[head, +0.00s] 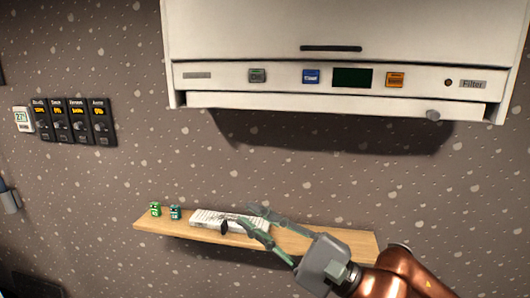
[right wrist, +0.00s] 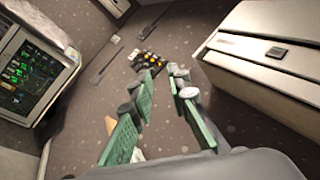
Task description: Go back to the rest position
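My right gripper (head: 246,215) reaches in from the lower right in the head view, in front of the wooden shelf. Its two fingers are apart, with nothing seen between them. In the right wrist view the green finger pads (right wrist: 164,78) also stand apart and empty. The row of black fader panels (head: 73,121) is on the wall at the left, well away from the right gripper. A dark panel group with orange marks (right wrist: 150,62), likely the same faders, shows small beyond the fingertips in the right wrist view. My left gripper is not in view.
A white hood (head: 330,105) juts from the wall above. The wooden shelf (head: 152,225) holds a green can (head: 155,209), a teal can (head: 175,212) and a white slab-like object (head: 212,218), partly covered by the gripper. A white thermostat (head: 22,119) hangs beside the faders. The wall between is clear.

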